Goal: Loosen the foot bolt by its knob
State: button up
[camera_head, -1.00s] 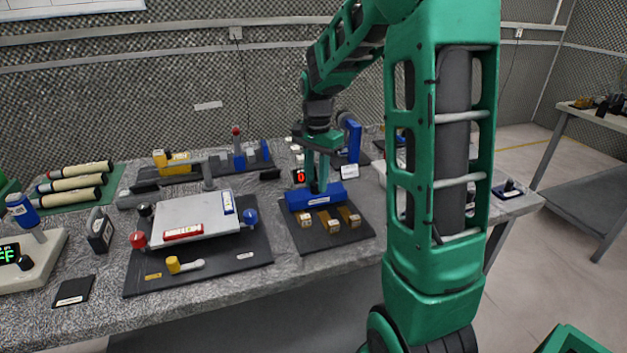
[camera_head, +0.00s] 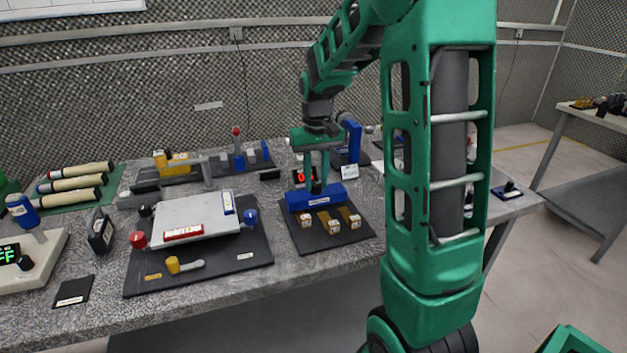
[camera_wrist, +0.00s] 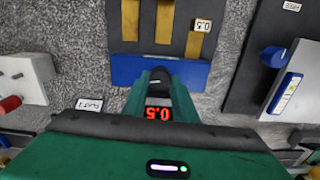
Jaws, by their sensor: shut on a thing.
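A blue block (camera_head: 310,198) stands on a dark base plate with several brass strips, near the middle of the table. In the wrist view the blue block (camera_wrist: 120,70) spans the upper middle. My gripper (camera_head: 316,187) points down at the rear of the blue block. In the wrist view my gripper (camera_wrist: 159,84) has its two green fingers on either side of a dark round knob (camera_wrist: 158,76), shut on it. The knob sits by the block's edge. The bolt shank under the knob is hidden.
A small red-digit display (camera_wrist: 159,113) sits close to the fingers. To the left is a dark board with a grey plate (camera_head: 190,220) and red and blue knobs. A blue upright fixture (camera_head: 352,138) stands behind, to the right. My arm hides part of the table's right side.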

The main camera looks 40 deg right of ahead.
aim_at(315, 182)
jog(key=n, duration=0.6)
jog(key=shift+w+r, duration=0.1)
jog(key=shift+w, duration=0.1)
jog(key=n, duration=0.5)
jog(key=shift+n, duration=0.4)
jog(key=o, duration=1)
jog(key=shift+s, duration=0.15)
jog(key=shift+o, duration=0.2)
notch_tip(315, 182, up, 11)
jog(key=shift+f, duration=0.2)
